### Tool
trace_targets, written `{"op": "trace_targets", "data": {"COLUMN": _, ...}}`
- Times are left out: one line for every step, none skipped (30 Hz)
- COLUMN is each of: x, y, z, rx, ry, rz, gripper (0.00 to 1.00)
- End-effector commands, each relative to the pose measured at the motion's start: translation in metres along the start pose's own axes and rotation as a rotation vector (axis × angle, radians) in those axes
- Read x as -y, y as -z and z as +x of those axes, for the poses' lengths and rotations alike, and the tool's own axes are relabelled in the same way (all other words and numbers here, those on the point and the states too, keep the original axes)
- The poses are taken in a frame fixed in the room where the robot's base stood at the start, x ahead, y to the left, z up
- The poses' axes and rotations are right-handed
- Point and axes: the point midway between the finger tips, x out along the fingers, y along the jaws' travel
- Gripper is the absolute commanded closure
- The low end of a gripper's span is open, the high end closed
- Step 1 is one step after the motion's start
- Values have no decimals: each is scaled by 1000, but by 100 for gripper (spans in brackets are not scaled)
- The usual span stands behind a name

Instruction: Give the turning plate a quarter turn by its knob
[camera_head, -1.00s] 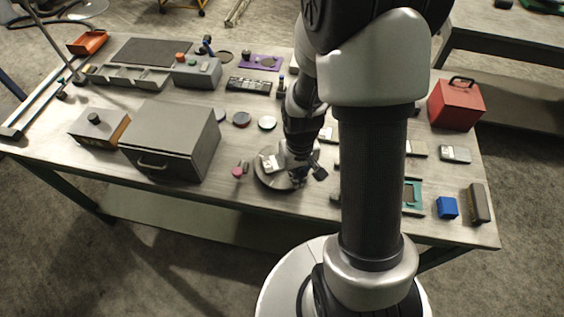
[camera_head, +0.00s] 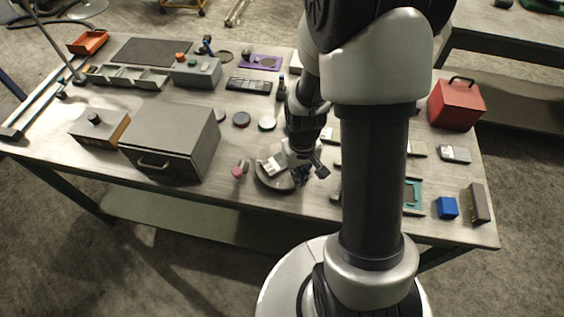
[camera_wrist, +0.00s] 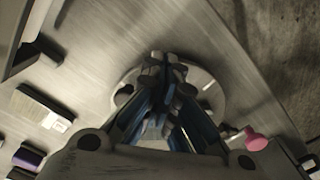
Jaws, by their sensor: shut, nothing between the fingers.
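The turning plate (camera_head: 266,183) is a round grey disc near the table's front edge, partly covered by my gripper. In the wrist view the plate (camera_wrist: 208,100) shows around the fingers, with a pale mark on its right side. My gripper (camera_wrist: 166,62) points down over the plate with its fingers together and nothing between them. In the head view my gripper (camera_head: 302,178) is over the plate's right part. I cannot make out the plate's knob, or whether the fingers touch it; the fingers hide part of the disc.
A pink-headed piece (camera_head: 238,172) is close to the plate's left side; it also shows in the wrist view (camera_wrist: 256,141). A grey drawer box (camera_head: 168,140) stands farther left. Small discs (camera_head: 267,124) lie behind. A teal frame (camera_head: 412,209) and blue block (camera_head: 447,208) are right.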

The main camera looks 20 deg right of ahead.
Motion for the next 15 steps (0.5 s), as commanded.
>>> {"op": "trace_targets", "data": {"x": 2, "y": -1, "z": 0, "rx": 0, "ry": 0, "rz": -1, "gripper": 100}}
{"op": "trace_targets", "data": {"x": 3, "y": -1, "z": 0, "rx": 0, "ry": 0, "rz": -2, "gripper": 100}}
{"op": "trace_targets", "data": {"x": 4, "y": -2, "z": 0, "rx": 0, "ry": 0, "rz": -1, "gripper": 100}}
{"op": "trace_targets", "data": {"x": 4, "y": -2, "z": 0, "rx": 1, "ry": 0, "rz": -1, "gripper": 100}}
{"op": "trace_targets", "data": {"x": 5, "y": -3, "z": 0, "rx": 1, "ry": 0, "rz": -1, "gripper": 100}}
{"op": "trace_targets", "data": {"x": 6, "y": -3, "z": 0, "rx": 1, "ry": 0, "rz": 0, "gripper": 100}}
{"op": "trace_targets", "data": {"x": 6, "y": -4, "z": 0, "rx": 1, "ry": 0, "rz": 0, "gripper": 100}}
{"op": "trace_targets", "data": {"x": 6, "y": -4, "z": 0, "rx": 1, "ry": 0, "rz": 0, "gripper": 100}}
{"op": "trace_targets", "data": {"x": 6, "y": -4, "z": 0, "rx": 1, "ry": 0, "rz": 1, "gripper": 100}}
{"op": "trace_targets", "data": {"x": 6, "y": -4, "z": -1, "rx": 1, "ry": 0, "rz": 1, "gripper": 100}}
{"op": "trace_targets", "data": {"x": 6, "y": -4, "z": -3, "rx": 1, "ry": 0, "rz": 1, "gripper": 100}}
{"op": "trace_targets", "data": {"x": 6, "y": -4, "z": -5, "rx": 0, "ry": 0, "rz": 1, "gripper": 100}}
{"op": "trace_targets", "data": {"x": 6, "y": -3, "z": -7, "rx": 0, "ry": 0, "rz": 1, "gripper": 100}}
{"op": "trace_targets", "data": {"x": 6, "y": -3, "z": -10, "rx": 0, "ry": 0, "rz": 1, "gripper": 100}}
{"op": "trace_targets", "data": {"x": 6, "y": -3, "z": -14, "rx": -1, "ry": 0, "rz": 1, "gripper": 100}}
